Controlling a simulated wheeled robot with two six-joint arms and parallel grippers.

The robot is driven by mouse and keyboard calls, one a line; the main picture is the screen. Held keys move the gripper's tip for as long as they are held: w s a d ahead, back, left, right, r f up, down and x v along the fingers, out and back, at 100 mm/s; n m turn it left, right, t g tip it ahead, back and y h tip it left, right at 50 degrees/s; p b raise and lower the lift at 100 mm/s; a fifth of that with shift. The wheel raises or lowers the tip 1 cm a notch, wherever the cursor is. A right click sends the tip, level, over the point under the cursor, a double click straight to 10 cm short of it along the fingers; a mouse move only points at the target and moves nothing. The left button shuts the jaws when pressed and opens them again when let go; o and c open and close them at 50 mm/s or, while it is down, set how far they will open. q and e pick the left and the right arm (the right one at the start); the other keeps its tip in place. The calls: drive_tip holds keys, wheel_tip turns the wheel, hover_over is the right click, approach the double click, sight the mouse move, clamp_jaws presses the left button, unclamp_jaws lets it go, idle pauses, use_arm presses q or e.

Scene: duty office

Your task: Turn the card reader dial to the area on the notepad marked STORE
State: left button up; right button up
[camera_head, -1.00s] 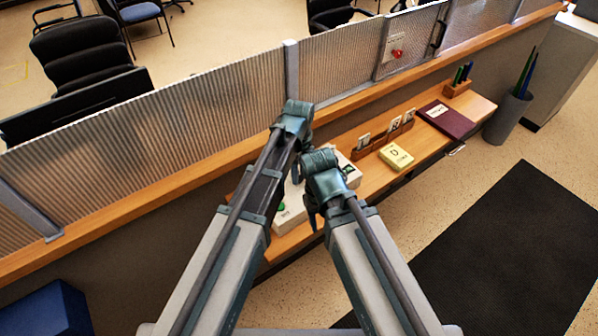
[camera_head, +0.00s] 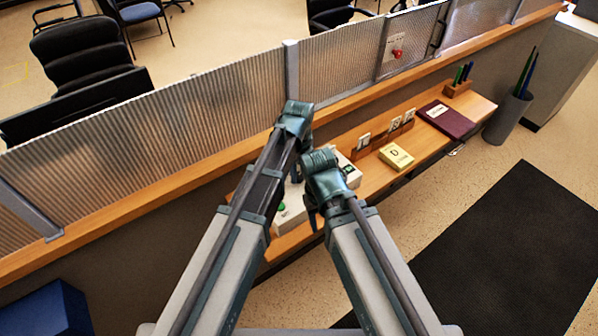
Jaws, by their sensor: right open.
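The card reader is a white box (camera_head: 294,211) on the wooden desk, largely hidden behind my arms. A green button shows at its left end and a dark green patch at its right end. I cannot make out its dial or setting. The yellow notepad (camera_head: 396,156) lies flat to the right with a dark D-like letter; its smaller writing is unreadable. My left gripper (camera_head: 297,171) is over the reader, mostly hidden behind the wrists, so its jaws cannot be judged. My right gripper (camera_head: 312,214) is open, pointing down in front of the reader; contact cannot be told.
A wooden rack (camera_head: 362,152) with several small cards stands behind the notepad. A dark red folder (camera_head: 446,120) and a pen holder (camera_head: 457,89) are farther right. A ribbed glass partition (camera_head: 220,100) runs behind the desk. A grey bin (camera_head: 508,118) stands beyond its right end.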

sight(299, 176)
use_arm(q)
drive_tip(key=o, duration=0.4)
drive_tip(key=shift+r, duration=0.1)
wheel_tip(299, 176, up, 14)
drive_tip(key=p, duration=1.4)
drive_tip(key=shift+f, duration=0.2)
